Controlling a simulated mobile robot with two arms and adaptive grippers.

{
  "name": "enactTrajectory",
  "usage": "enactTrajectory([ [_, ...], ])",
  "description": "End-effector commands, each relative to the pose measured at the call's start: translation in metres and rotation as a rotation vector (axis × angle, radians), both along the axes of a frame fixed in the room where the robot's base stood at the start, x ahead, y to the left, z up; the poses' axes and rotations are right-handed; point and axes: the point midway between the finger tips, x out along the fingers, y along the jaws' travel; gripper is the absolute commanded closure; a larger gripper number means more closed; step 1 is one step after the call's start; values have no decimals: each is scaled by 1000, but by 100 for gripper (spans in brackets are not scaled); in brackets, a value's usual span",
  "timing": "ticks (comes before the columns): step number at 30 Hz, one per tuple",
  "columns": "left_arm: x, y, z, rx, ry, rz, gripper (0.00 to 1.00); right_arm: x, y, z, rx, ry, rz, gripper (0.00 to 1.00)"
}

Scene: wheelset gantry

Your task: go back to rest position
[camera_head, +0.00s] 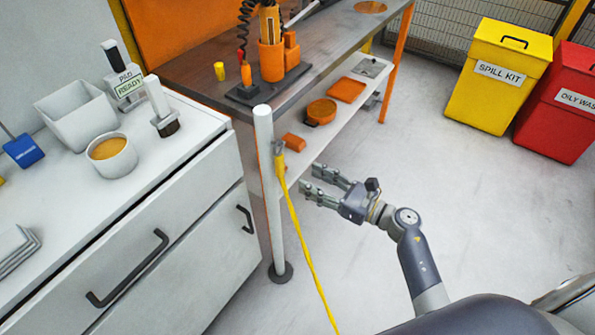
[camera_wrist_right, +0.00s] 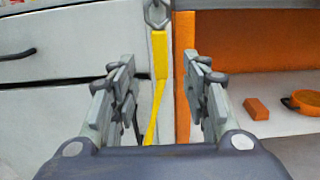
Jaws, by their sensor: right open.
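My right gripper (camera_head: 310,186) is open and empty in the head view, just right of a white post (camera_head: 267,190). Its two fingers also show spread apart in the right wrist view (camera_wrist_right: 160,88). A yellow strap (camera_head: 296,225) hangs from a small metal clip (camera_head: 279,148) on the post and runs down toward the floor. In the wrist view the yellow strap (camera_wrist_right: 160,60) shows between the fingers, beyond them, below a metal link (camera_wrist_right: 157,14). I cannot tell from the picture whether a finger touches the strap. My left gripper is not in view.
A white drawer cabinet (camera_head: 190,215) holds a bin (camera_head: 75,112) and a bowl (camera_head: 111,155) at left. An orange-framed workbench (camera_head: 345,50) with a lower shelf stands behind. Yellow (camera_head: 490,100) and red (camera_head: 560,125) bins stand far right. The floor between is clear.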

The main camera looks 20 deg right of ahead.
Motion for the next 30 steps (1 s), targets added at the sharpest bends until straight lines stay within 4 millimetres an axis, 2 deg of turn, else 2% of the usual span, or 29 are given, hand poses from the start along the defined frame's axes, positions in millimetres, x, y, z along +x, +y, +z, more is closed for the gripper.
enactTrajectory([
  [1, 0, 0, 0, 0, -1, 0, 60, -8, -6, 0, -3, 2, 1, 57],
  [6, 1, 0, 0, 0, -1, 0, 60, -24, -18, 0, -1, 1, 1, 57],
  [14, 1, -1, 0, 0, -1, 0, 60, -28, -22, 0, 5, 3, -1, 57],
  [17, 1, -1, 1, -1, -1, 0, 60, -27, -23, -10, 91, 63, -29, 57],
  [20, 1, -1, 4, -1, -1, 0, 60, -25, -28, -42, 326, 229, -117, 57],
  [23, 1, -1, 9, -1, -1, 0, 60, -31, -39, -104, 690, 494, -281, 57],
  [24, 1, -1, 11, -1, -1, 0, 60, -39, -43, -134, 844, 606, -363, 57],
  [26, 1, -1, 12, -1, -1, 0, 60, -54, -48, -177, 1047, 751, -483, 57],
  [27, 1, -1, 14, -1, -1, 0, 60, -67, -50, -205, 1168, 834, -564, 57],
  [29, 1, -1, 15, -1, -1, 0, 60, -90, -52, -244, 1335, 947, -690, 57],
  [30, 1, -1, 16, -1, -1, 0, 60, -108, -53, -270, 1438, 1013, -777, 57],
])
